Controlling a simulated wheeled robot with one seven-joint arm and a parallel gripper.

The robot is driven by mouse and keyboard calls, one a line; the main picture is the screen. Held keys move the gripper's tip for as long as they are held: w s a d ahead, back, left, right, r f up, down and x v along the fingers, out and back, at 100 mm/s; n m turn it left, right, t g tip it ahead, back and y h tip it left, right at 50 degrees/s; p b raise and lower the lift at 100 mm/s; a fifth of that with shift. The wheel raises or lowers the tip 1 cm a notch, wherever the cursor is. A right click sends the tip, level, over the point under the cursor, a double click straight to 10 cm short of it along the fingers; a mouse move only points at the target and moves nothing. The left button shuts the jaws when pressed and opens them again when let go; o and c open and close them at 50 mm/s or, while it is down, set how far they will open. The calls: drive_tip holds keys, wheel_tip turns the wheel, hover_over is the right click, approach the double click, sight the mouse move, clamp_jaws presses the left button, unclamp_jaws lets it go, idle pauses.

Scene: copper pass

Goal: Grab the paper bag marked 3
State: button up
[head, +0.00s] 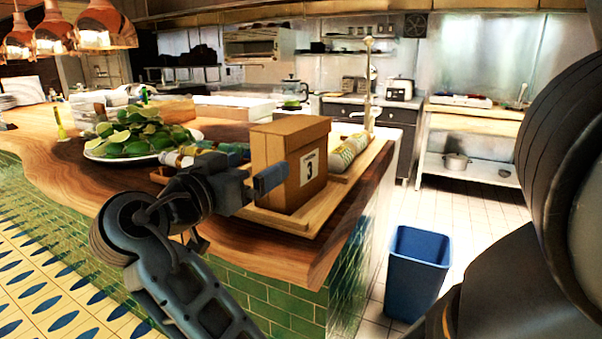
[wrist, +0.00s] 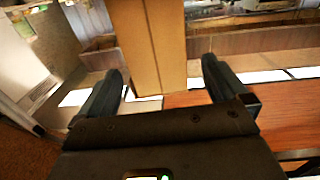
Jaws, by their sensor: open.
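The brown paper bag (head: 270,152) with a white label reading 3 stands upright on a wooden tray (head: 292,222) on the counter. My gripper (head: 256,168) is open at the bag's left side, at about its mid-height. One finger overlaps the front of the bag in the head view. In the wrist view the bag (wrist: 150,40) shows between the two spread fingers (wrist: 162,72), with a gap on each side. I cannot tell how deep the bag sits between them. The bag's far side is hidden.
Patterned wrapped rolls lie on the tray, one to the right of the bag (head: 347,152) and others left of it, partly behind my gripper. A plate of limes (head: 135,135) stands further left. A blue bin (head: 416,275) stands on the floor at right.

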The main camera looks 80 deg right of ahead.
sight(293, 162)
drive_tip(key=shift+s+d+r+m, duration=0.25)
drive_tip(key=shift+s+d+m, duration=0.05)
drive_tip(key=shift+d, duration=0.3)
drive_tip(key=shift+p+x, duration=0.9)
drive_tip(key=shift+x, duration=2.6)
drive_tip(key=shift+s, duration=0.1)
drive_tip(key=shift+a, duration=0.1)
drive_tip(key=c, duration=1.1)
drive_tip(key=shift+r, duration=0.1)
